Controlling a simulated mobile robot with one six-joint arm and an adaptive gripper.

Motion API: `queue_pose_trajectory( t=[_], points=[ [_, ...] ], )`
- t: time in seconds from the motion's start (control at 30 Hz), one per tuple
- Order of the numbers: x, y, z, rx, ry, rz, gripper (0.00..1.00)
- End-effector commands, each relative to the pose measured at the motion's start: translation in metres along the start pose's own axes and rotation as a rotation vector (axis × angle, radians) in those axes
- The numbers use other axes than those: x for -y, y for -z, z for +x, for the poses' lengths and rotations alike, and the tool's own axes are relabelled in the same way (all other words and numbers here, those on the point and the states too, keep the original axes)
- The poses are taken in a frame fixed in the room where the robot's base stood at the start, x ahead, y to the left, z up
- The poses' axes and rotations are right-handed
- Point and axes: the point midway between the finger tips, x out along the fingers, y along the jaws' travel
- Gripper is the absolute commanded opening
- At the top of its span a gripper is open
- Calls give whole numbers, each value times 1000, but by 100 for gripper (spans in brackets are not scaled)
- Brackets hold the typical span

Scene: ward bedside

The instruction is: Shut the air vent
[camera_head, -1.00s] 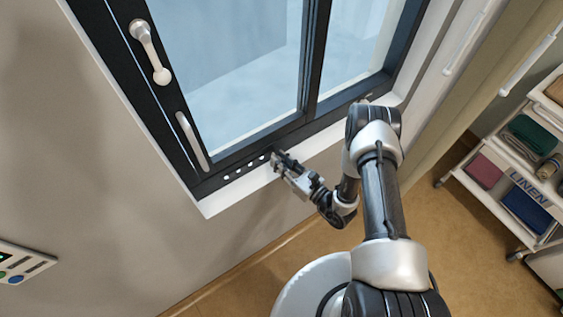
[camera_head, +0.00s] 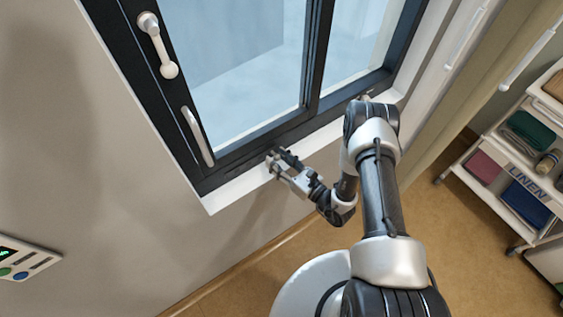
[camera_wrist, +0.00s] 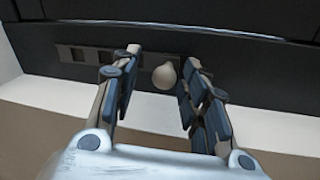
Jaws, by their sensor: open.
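The air vent is a slotted strip (camera_wrist: 90,55) along the window's dark bottom rail; the strip also shows in the head view (camera_head: 235,172), where its slots look dark. In the wrist view its slots look dull grey-brown, and part of the strip is hidden behind a finger. A pale round knob (camera_wrist: 164,76) sits at the strip's right part. My gripper (camera_wrist: 158,78) is open, with its fingers on either side of the knob; I cannot tell whether either touches it. In the head view my gripper (camera_head: 275,160) is at the bottom rail and hides the knob.
A white sill (camera_head: 225,194) runs below the rail. A window handle (camera_head: 157,45) and a pale grip bar (camera_head: 197,136) are on the left frame. A control panel (camera_head: 22,262) is on the wall at lower left. A linen cart (camera_head: 515,165) stands at right.

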Motion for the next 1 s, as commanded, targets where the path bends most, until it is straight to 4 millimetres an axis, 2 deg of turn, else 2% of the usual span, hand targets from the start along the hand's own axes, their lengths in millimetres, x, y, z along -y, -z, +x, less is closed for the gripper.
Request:
queue_pose_trajectory(
  t=[0.17,0.4,0.6,0.8,1.0],
  points=[
    [2,0,-16,-1,5,2,41],
    [2,0,-67,1,8,3,41],
    [1,0,-101,0,5,2,41],
    [0,0,-117,-1,1,2,41],
    [-1,0,-120,0,-2,1,41]
  ],
)
